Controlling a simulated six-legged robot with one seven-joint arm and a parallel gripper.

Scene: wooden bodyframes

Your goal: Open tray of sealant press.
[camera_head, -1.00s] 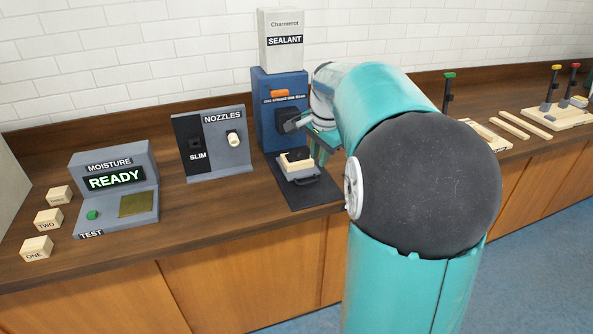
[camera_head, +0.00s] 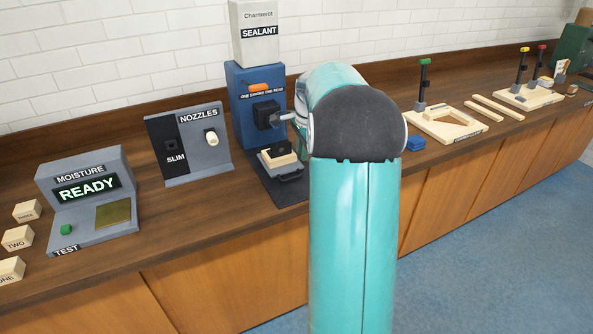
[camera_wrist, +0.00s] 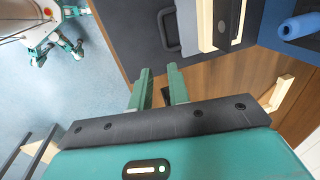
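The sealant press (camera_head: 243,105) is a blue upright machine with an orange lever and a white box labelled SEALANT on top. Its tray (camera_head: 290,173) sits low at the front on a dark base, with a dark handle and a pale wooden block (camera_head: 281,158) on it. In the wrist view the dark loop handle (camera_wrist: 160,38) shows above my fingers, with pale wood (camera_wrist: 205,20) to its right. My gripper (camera_wrist: 160,78) is open, with a gap between its two teal fingers and nothing in it. It looks apart from the handle. The arm hides my gripper in the head view.
The nozzle stand (camera_head: 190,145) and moisture tester (camera_head: 88,200) stand left of the press. A small blue item (camera_head: 415,143) and wooden frame jigs (camera_head: 445,124) lie to the right. The counter's front edge runs just before the tray.

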